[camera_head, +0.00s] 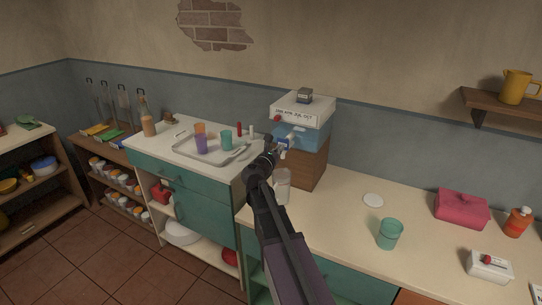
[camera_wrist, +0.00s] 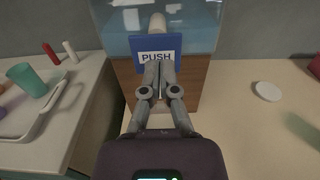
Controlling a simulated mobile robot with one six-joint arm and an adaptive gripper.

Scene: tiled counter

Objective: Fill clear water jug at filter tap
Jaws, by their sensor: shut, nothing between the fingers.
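The water filter has a blue water tank (camera_head: 314,136) with a white top, standing on a brown wooden block (camera_head: 310,167). Its blue paddle marked PUSH (camera_wrist: 156,45) is directly ahead in the wrist view. My gripper (camera_wrist: 158,70) is shut and empty, its fingertips overlapping the paddle's lower edge; I cannot tell if they touch it. In the head view my gripper (camera_head: 277,151) is at the front of the tank. The clear jug (camera_head: 282,187) stands on the counter below, partly hidden by my arm; its water level is not clear. The jug does not show in the wrist view.
Left of the filter, a tray (camera_head: 184,150) holds purple, orange and teal cups. Counter between filter and teal cup is mostly clear.

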